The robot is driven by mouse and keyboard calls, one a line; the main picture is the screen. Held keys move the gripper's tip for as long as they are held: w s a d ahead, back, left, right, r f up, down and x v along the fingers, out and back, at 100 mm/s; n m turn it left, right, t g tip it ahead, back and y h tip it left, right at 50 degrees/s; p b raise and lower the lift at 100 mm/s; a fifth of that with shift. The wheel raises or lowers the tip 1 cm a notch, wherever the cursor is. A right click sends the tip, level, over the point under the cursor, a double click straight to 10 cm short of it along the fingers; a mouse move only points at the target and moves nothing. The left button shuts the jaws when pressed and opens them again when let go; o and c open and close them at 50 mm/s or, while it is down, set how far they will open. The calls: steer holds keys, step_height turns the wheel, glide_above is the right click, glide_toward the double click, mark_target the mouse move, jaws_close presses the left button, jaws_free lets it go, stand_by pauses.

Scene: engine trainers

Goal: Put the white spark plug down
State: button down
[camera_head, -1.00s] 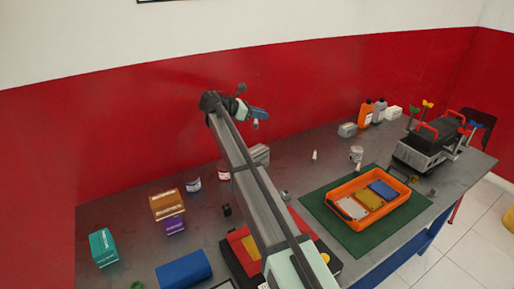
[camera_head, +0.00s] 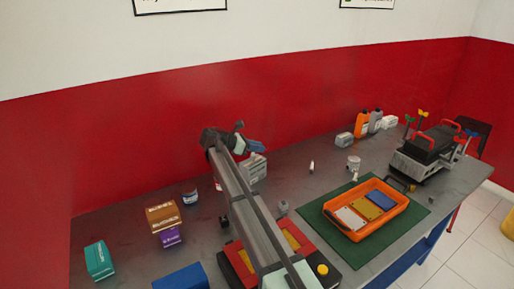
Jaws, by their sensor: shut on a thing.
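My gripper (camera_head: 254,147) is at the end of my raised arm, near the back of the bench, in front of the red wall. It is small in the picture and seen from behind. It is shut on the white spark plug, which hung as a small pale piece under the fingers a second ago. The plug cannot be made out clearly now against the pale box behind. A small white upright piece (camera_head: 311,167) stands on the bench to the right of my gripper.
An orange tray (camera_head: 399,225) with white, yellow and blue pads sits on a green mat (camera_head: 318,212). A grey-white box (camera_head: 255,172) stands just below my gripper in the picture. Bottles (camera_head: 361,125) and an engine trainer (camera_head: 427,150) stand right.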

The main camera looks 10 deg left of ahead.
steer(key=shift+f, duration=0.15)
steer(key=c, duration=1.1)
jaws_free()
steer(key=shift+s+a+r, duration=0.1)
steer(key=shift+a+r, duration=0.1)
steer(key=shift+r, duration=0.05)
steer(key=v, duration=1.1)
steer(key=shift+s+a+r, duration=0.15)
steer(key=shift+r, duration=0.05)
